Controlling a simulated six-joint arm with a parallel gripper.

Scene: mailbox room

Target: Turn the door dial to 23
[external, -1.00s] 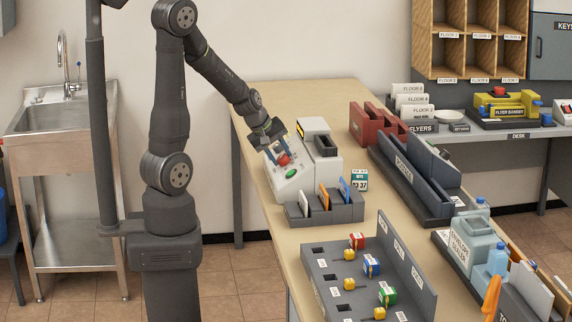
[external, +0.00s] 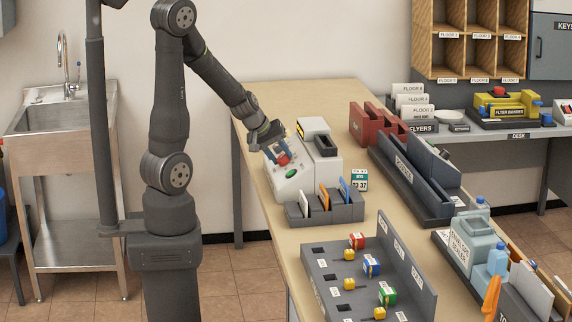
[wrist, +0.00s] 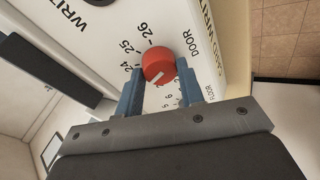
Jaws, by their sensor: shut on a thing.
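The red door dial (wrist: 158,64) is round with a white pointer line and sits on a white panel marked DOOR. In the wrist view the numbers 24, 25 and 26 show on its left side; marks below it are partly hidden and 23 is not readable. The pointer mark slants toward the lower left; its exact number is unclear. My gripper (wrist: 160,82) has its blue fingers on either side of the dial, shut on it. In the external view my gripper (external: 277,149) reaches down to the red dial (external: 283,159) on the white machine (external: 288,183).
A green button (external: 292,174) sits beside the dial. A grey slotted holder (external: 326,210) with upright cards stands in front of the machine. A grey rack (external: 345,283) with colored blocks lies nearer. The table (external: 290,92) is bare behind the machine.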

